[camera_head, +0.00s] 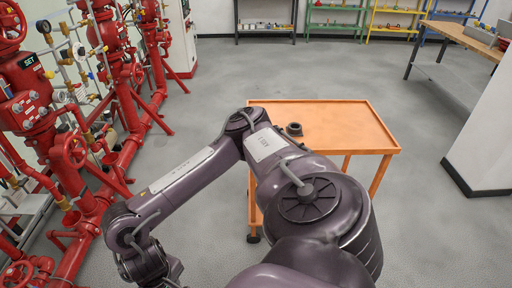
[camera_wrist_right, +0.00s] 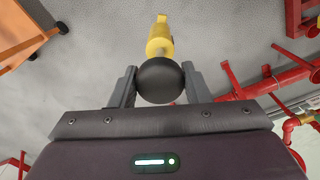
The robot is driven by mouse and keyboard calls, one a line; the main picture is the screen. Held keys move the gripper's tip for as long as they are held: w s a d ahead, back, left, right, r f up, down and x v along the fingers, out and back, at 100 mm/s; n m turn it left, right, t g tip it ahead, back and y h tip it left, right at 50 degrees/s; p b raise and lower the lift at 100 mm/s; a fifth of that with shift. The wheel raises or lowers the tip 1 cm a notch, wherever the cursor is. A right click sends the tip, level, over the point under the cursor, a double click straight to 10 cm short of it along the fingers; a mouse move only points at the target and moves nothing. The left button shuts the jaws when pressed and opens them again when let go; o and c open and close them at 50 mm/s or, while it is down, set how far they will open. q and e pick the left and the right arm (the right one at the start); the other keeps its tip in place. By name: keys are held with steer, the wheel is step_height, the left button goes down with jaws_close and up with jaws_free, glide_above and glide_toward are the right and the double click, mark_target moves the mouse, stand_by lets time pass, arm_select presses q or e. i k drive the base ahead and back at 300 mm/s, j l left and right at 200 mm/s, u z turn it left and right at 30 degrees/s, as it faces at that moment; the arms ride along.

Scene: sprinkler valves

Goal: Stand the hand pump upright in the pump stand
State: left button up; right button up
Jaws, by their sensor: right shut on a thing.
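The hand pump (camera_wrist_right: 160,38) shows in the right wrist view as a yellow body with a round black end. My right gripper (camera_wrist_right: 159,78) is shut on this black end, with one finger on each side. The yellow part points away from the gripper, over the floor. In the head view my right arm reaches to the lower left, and its gripper and the pump are out of sight there. A small dark ring-shaped piece, seemingly the pump stand (camera_head: 294,129), sits on the orange cart. My left gripper is in neither view.
The orange cart (camera_head: 345,112) has a clear top apart from the dark piece, though my arm hides part of it. Red valves and pipes (camera_head: 112,172) fill the left side. A white block (camera_head: 487,140) and a workbench (camera_head: 462,38) stand at the right.

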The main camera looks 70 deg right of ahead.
mark_target(294, 130)
steer(key=l+z, duration=0.6)
steer(key=z, duration=0.15)
steer(key=i+l+z, duration=0.15)
steer(key=z, duration=0.25)
steer(key=i+l+z, duration=0.15)
steer(key=l+z, duration=0.2)
